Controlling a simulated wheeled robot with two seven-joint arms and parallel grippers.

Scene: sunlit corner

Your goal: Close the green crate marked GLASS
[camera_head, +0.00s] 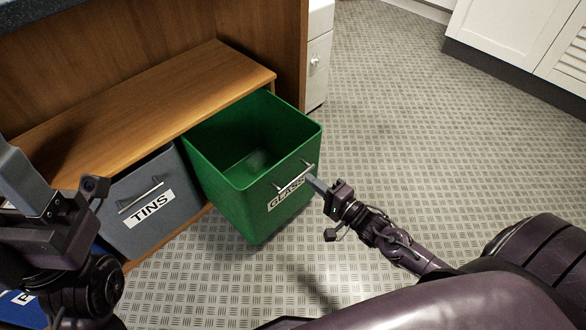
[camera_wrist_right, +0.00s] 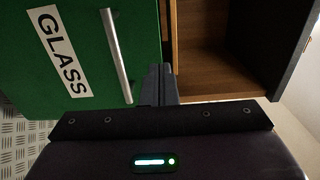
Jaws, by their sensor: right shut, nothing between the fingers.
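The green crate (camera_head: 232,172) marked GLASS is pulled out of the wooden cabinet (camera_head: 140,98), its open top showing an empty-looking inside. Its front carries a metal bar handle (camera_head: 294,176) and a white GLASS label (camera_head: 286,194). In the right wrist view the crate front (camera_wrist_right: 90,20), label (camera_wrist_right: 62,50) and handle (camera_wrist_right: 117,55) fill the left side. My right gripper (camera_head: 316,183) is shut and empty, its fingertips close to the crate front near the handle's right end; I cannot tell if they touch. My left gripper (camera_head: 18,165) is at the left edge, its jaw state unclear.
A grey crate (camera_head: 140,214) marked TINS sits in the cabinet to the left. A blue crate (camera_head: 18,310) shows partly at the lower left. White cupboards (camera_head: 520,40) stand at the upper right. The patterned floor (camera_head: 400,110) to the right is clear.

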